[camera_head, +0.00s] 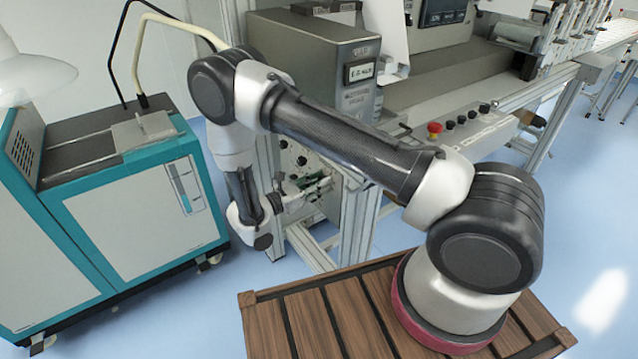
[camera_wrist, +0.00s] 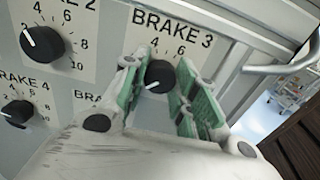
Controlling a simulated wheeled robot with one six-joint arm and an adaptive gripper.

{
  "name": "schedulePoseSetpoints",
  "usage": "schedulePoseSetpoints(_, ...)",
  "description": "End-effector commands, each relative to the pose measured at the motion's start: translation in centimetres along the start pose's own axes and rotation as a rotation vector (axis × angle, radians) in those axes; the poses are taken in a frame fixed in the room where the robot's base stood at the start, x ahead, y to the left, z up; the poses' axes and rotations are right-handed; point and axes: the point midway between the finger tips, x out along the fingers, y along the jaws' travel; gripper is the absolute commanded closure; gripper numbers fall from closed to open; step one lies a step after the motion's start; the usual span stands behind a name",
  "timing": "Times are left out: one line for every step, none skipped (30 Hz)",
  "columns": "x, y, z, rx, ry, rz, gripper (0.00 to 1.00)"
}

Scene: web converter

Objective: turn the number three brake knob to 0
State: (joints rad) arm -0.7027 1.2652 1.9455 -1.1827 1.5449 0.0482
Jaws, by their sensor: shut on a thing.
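The number three brake knob (camera_wrist: 160,77) is a round black knob under the "BRAKE 3" label in the wrist view. The white mark on it points to the lower left. The figures 4 and 6 show above it; the 0 cannot be made out, and a finger covers the dial's left side. My gripper (camera_wrist: 162,66) is shut on this knob, with one green-padded finger on each side. In the head view my gripper (camera_head: 316,187) is at the knob panel on the front of the grey machine, and the knob cannot be made out there.
The brake 2 knob (camera_wrist: 42,43) and brake 4 knob (camera_wrist: 17,113) lie to the left on the same panel. A metal handle (camera_wrist: 285,68) sticks out at the right. A teal and white cabinet (camera_head: 130,215) stands left of my arm. Floor shows between them.

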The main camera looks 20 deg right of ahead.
Motion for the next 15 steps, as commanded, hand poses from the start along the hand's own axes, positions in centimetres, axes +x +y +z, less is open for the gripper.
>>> schedulePoseSetpoints(-0.01,0.0,-0.03,-0.001,0.001,0.001,0.95)
schedulePoseSetpoints(-0.02,0.0,-0.03,-0.001,0.001,0.001,0.7)
schedulePoseSetpoints(-0.02,0.0,-0.03,-0.001,0.001,0.001,0.62)
schedulePoseSetpoints(-0.02,0.0,-0.03,-0.001,0.001,0.001,0.57)
schedulePoseSetpoints(-0.02,0.0,-0.03,-0.001,0.001,0.001,0.52)
schedulePoseSetpoints(-0.02,0.0,-0.03,0.0,0.001,0.001,0.49)
schedulePoseSetpoints(-0.01,0.0,-0.03,0.0,0.001,0.001,0.49)
schedulePoseSetpoints(-0.01,0.0,-0.03,0.0,0.0,0.001,0.49)
schedulePoseSetpoints(-0.01,0.0,-0.03,0.0,0.0,0.001,0.49)
schedulePoseSetpoints(-0.01,0.0,-0.03,0.0,0.0,0.001,0.49)
schedulePoseSetpoints(-0.01,0.0,-0.02,0.0,0.0,0.001,0.49)
schedulePoseSetpoints(-0.01,0.0,-0.02,0.0,0.0,0.001,0.49)
schedulePoseSetpoints(-0.01,0.0,-0.02,0.0,0.0,0.0,0.49)
schedulePoseSetpoints(-0.04,0.0,-0.02,0.0,0.0,0.001,0.49)
schedulePoseSetpoints(-0.14,0.01,-0.02,0.001,0.0,0.001,0.49)
